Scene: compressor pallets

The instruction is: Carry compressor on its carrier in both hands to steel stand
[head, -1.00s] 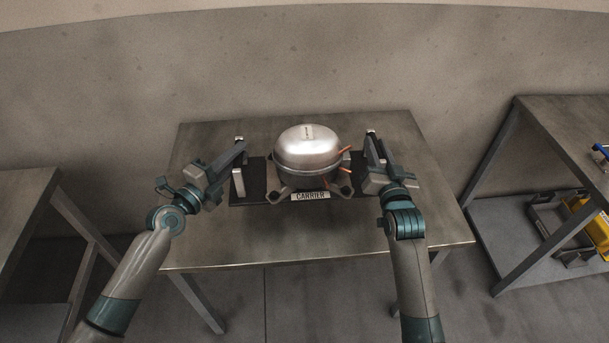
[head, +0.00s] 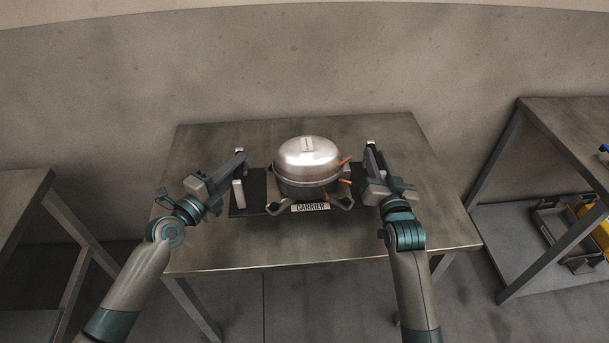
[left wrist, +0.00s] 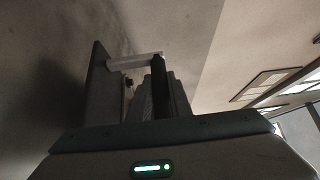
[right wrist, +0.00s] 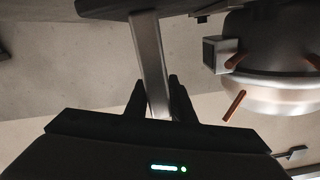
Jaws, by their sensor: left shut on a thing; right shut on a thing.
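The compressor (head: 307,164), a silver dome with copper pipe stubs, sits upright on its dark carrier (head: 247,205), which has a CARRIER label on its front edge. The compressor also shows at the right of the right wrist view (right wrist: 275,85). My left gripper (head: 238,163) is shut on the carrier's left handle, whose pale front post (head: 238,194) shows. My right gripper (head: 372,160) is shut on the right handle; its pale bar (right wrist: 148,55) runs between the fingers in the right wrist view. The carrier is over the middle metal table (head: 210,240); I cannot tell whether it touches.
Another metal table (head: 20,195) stands at the left. A metal table (head: 570,130) with a lower shelf stands at the right, holding a grey crate and a yellow item (head: 588,220). Gaps separate the tables. A plain wall (head: 300,60) is behind. Which one is the steel stand is unclear.

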